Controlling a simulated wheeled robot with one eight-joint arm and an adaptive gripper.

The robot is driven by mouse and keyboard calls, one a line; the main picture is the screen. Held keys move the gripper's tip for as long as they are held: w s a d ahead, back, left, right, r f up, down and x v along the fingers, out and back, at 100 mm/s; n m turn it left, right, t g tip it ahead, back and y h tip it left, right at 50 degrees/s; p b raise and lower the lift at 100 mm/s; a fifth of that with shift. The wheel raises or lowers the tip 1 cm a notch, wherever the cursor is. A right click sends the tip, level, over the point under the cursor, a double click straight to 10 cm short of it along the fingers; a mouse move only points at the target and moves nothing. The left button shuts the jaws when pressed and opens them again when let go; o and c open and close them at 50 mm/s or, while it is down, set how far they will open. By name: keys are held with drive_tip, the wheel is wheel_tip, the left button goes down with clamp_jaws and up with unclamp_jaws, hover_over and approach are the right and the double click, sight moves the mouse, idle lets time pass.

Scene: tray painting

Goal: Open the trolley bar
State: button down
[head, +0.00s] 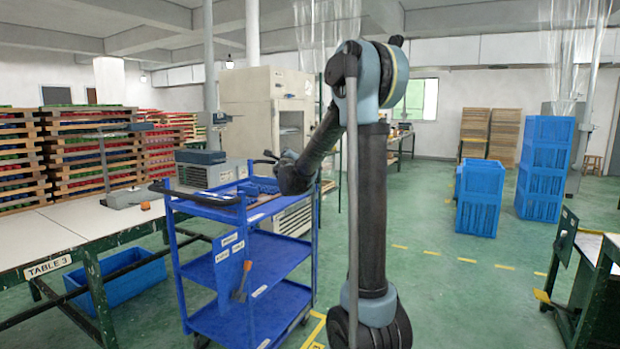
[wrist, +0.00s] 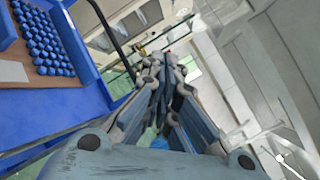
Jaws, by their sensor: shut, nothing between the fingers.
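The blue trolley (head: 245,262) stands left of my arm in the head view, with its top tray and lower shelves showing. A black bar (head: 195,197) runs along the near-left end of its top. In the wrist view the trolley's blue top (wrist: 50,112) fills the left side, and a thin black bar (wrist: 106,30) rises beyond its edge. My gripper (head: 266,157) is over the far side of the trolley top. The wrist view shows my gripper (wrist: 165,65) with its fingers shut and empty, pointing past the trolley edge. I cannot tell whether it touches the trolley.
A tray of blue round pieces (wrist: 45,42) sits on the trolley top. A worktable (head: 40,240) stands close at left. Stacked blue crates (head: 480,200) stand at right. Green floor (head: 430,290) is open right of my arm.

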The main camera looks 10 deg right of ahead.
drive_tip(key=w+d+f+m+g+h, duration=0.2)
drive_tip(key=w+f+m+g+h, duration=0.15)
drive_tip(key=f+m+h, duration=0.35)
drive_tip(key=w+d+f+m+g+h, duration=0.2)
drive_tip(key=w+f+m, duration=0.3)
drive_tip(key=m, duration=0.4)
drive_tip(key=x, duration=1.2)
drive_tip(key=shift+d, duration=0.3)
drive_tip(key=shift+f+t, duration=0.1)
drive_tip(key=shift+t, duration=0.15)
drive_tip(key=shift+x, duration=2.25)
